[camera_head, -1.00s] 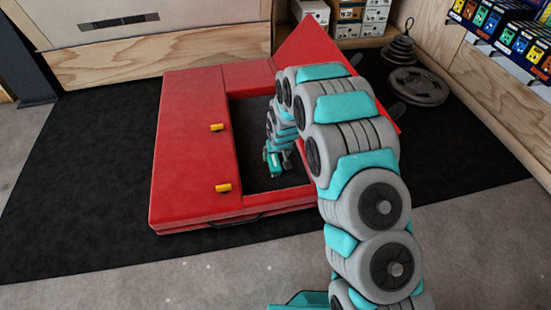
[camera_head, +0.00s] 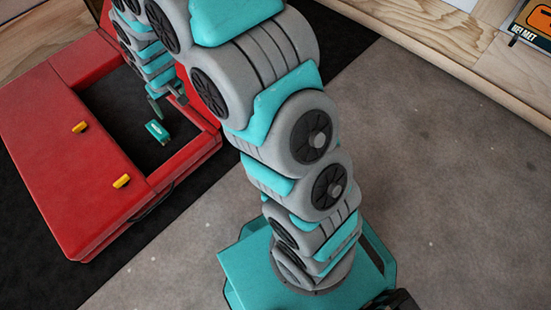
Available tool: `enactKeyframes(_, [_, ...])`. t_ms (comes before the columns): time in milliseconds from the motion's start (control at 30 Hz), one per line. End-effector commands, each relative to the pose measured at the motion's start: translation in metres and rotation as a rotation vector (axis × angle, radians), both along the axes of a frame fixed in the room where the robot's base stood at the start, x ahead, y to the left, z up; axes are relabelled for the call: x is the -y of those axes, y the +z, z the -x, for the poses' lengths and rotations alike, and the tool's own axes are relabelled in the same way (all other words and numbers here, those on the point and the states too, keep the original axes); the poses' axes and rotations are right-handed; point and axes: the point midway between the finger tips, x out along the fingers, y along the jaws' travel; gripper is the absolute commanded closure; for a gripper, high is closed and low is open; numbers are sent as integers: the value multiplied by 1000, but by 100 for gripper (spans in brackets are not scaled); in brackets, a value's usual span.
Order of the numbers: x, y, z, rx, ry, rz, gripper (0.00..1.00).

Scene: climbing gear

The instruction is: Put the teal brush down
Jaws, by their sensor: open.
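The teal brush (camera_head: 157,131) lies on the dark surface inside the opening of the red padded frame (camera_head: 60,190), near its right inner side. My gripper (camera_head: 167,104) is above and just behind the brush in the picture, apart from it. It is small in view; its jaws look open and empty.
Two yellow pieces (camera_head: 79,127) lie on the red frame's left part. A black mat (camera_head: 190,190) lies under the frame. Grey floor (camera_head: 440,150) to the right is clear. A wooden board (camera_head: 450,55) runs along the upper right.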

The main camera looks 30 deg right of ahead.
Motion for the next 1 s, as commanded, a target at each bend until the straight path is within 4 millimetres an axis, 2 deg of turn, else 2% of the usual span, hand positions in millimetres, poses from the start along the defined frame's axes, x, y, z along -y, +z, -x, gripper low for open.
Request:
enactKeyframes(33, [10, 16, 14, -13, -13, 4, 13])
enactKeyframes(200, [40, 60, 67, -75, -49, 16, 13])
enactKeyframes(367, [65, 93, 124, -140, -82, 28, 13])
enactKeyframes(500, [83, 117, 178, -196, -110, 32, 13])
enactKeyframes(800, [109, 153, 299, -313, -164, 32, 13])
enactKeyframes(1000, [116, 163, 365, -378, -191, 28, 13])
